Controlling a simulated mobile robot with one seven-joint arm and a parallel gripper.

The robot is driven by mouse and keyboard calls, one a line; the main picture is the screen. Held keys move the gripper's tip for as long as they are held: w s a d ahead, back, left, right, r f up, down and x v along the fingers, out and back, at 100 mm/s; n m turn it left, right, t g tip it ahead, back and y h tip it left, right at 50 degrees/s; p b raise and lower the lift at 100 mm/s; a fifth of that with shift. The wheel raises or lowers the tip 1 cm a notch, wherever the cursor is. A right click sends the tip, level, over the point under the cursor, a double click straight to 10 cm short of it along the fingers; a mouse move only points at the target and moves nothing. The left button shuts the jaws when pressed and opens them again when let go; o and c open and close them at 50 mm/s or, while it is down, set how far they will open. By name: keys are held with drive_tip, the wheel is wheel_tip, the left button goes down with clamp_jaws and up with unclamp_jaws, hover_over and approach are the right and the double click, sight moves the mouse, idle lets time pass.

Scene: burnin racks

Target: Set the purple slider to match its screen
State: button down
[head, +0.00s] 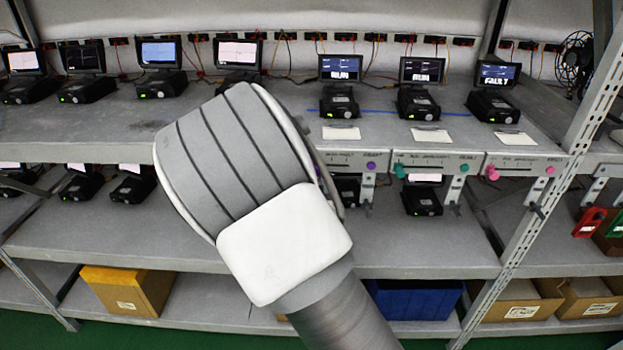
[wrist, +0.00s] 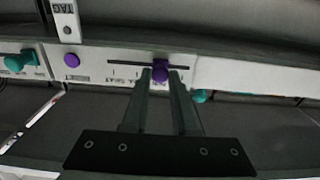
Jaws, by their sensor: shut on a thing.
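The purple slider knob (wrist: 160,70) sits in a dark horizontal slot on a pale panel in the wrist view, right of the slot's middle in that picture. My gripper (wrist: 161,79) is shut on the knob, with one finger on each side of it. In the head view my arm hides the gripper and the knob. The purple slider's panel (head: 342,160) shows only in part there.
A round purple button (wrist: 71,60) is on the same panel. Teal knobs (head: 400,171) and pink knobs (head: 492,173) are on the panels to the right in the head view. White cards (head: 341,133) lie on the shelf above. A metal rack post (head: 560,130) stands at right.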

drive_tip(key=c, duration=0.7)
unclamp_jaws()
drive_tip(key=shift+s, duration=0.1)
drive_tip(key=s+p, duration=1.3)
drive_tip(key=s, duration=0.4)
drive_tip(key=shift+a+p, duration=0.35)
drive_tip(key=shift+s, duration=0.1)
